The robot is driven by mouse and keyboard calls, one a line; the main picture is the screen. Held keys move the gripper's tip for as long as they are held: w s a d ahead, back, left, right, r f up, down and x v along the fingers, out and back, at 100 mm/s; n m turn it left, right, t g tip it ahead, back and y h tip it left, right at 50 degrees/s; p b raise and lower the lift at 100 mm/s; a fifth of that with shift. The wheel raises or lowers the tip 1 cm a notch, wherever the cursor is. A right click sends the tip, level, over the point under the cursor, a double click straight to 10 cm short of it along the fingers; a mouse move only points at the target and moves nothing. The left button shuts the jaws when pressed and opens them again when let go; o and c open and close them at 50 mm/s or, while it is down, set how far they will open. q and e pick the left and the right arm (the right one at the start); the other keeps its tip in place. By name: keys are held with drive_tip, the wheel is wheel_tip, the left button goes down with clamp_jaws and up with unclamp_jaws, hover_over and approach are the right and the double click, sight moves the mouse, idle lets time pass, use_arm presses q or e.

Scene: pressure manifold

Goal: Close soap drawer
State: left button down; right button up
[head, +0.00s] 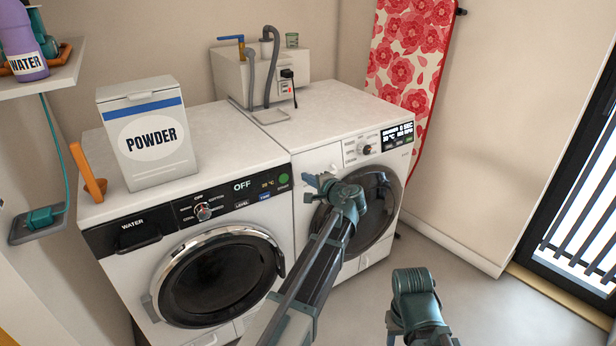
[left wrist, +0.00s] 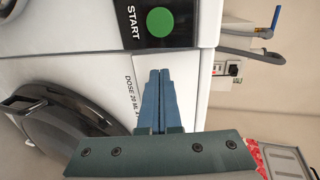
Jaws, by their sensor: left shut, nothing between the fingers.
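The soap drawer front (head: 322,160) is a plain white panel at the upper left of the right-hand washing machine (head: 297,207) in the head view. In the left wrist view a white front bears a "DOSE 20 ML" label (left wrist: 131,90). My left gripper (head: 312,182) is in front of this machine's upper left corner. Its blue fingers (left wrist: 159,75) are shut together and empty, over the white front beside the label. I cannot tell whether they touch it or how far the drawer stands out. My right arm shows at the bottom of the head view; its fingers are unclear.
The left-hand machine has a green START button (head: 284,178), close to the left gripper, and carries a POWDER box (head: 150,165). An ironing board (head: 405,60) leans at the back right. The floor at right is clear.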

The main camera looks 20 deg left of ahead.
use_arm(q)
drive_tip(key=p+v, duration=0.2)
drive_tip(key=v, duration=0.8)
drive_tip(key=s+d+r+n+g+h+p, duration=0.1)
drive_tip(key=s+d+r+g+h+p, duration=0.1)
drive_tip(key=s+d+p, duration=0.3)
drive_tip(key=s+d+r+n+g+h+p, duration=0.1)
drive_tip(key=s+d+g+h+p, duration=0.3)
drive_tip(key=s+p, duration=0.6)
drive_tip(key=s+d+r+n+g+h+p, duration=0.1)
drive_tip(key=s+d+r+g+h+p, duration=0.2)
drive_tip(key=s+d+p, duration=0.4)
drive_tip(key=s+r+h+p, duration=0.1)
drive_tip(key=s, duration=0.6)
drive_tip(key=shift+n+g+h+p, duration=0.3)
drive_tip(key=shift+n+h+p, duration=0.05)
drive_tip(key=shift+n+h, duration=0.05)
